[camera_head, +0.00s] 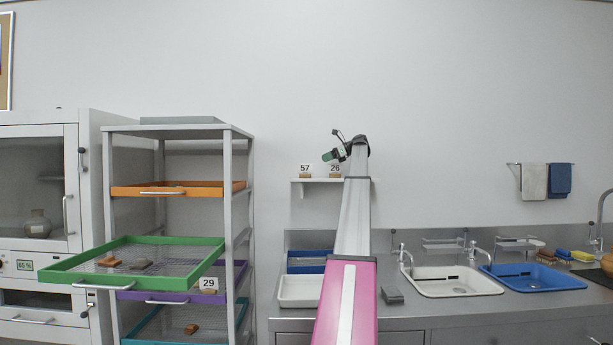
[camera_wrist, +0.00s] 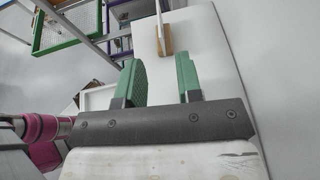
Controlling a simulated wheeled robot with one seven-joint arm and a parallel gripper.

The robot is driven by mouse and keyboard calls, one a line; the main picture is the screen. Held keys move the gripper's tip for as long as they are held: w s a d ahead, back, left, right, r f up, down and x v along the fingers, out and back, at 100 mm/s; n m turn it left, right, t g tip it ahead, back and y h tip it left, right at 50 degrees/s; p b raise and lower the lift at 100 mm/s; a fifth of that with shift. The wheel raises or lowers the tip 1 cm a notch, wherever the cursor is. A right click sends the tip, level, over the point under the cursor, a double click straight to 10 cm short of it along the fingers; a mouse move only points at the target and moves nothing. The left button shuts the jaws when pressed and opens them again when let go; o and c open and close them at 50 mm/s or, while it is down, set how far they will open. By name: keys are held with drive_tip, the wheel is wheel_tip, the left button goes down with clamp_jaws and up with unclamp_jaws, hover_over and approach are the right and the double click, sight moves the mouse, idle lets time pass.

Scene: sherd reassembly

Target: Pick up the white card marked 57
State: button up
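The white card marked 57 (camera_head: 305,168) stands upright in a small wooden block on the left part of a white wall shelf (camera_head: 310,181). Another white card, marked 26 (camera_head: 335,168), stands to its right on the same shelf. My gripper (camera_head: 328,156) is just above the cards, pointing left. In the wrist view my gripper (camera_wrist: 160,80) has its two green fingers apart with nothing between them. Ahead of the fingers a wooden block (camera_wrist: 167,41) holds a card (camera_wrist: 160,18) seen edge-on, so its number is hidden.
The wall (camera_head: 450,90) stands behind the shelf. A counter with a white sink (camera_head: 455,288) and a blue sink (camera_head: 535,284) runs below right.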

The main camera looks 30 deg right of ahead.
sight(305, 165)
drive_tip(key=shift+w, duration=0.25)
drive_tip(key=shift+w+a+f, duration=0.15)
drive_tip(key=shift+w+a, duration=0.05)
drive_tip(key=shift+a, duration=0.1)
drive_tip(key=x, duration=0.4)
drive_tip(key=shift+w+a+f, duration=0.15)
drive_tip(key=shift+w+a, duration=0.05)
drive_tip(key=shift+a, duration=0.1)
drive_tip(key=x, duration=0.5)
drive_tip(key=shift+a, duration=0.15)
drive_tip(key=shift+r, duration=0.25)
clamp_jaws()
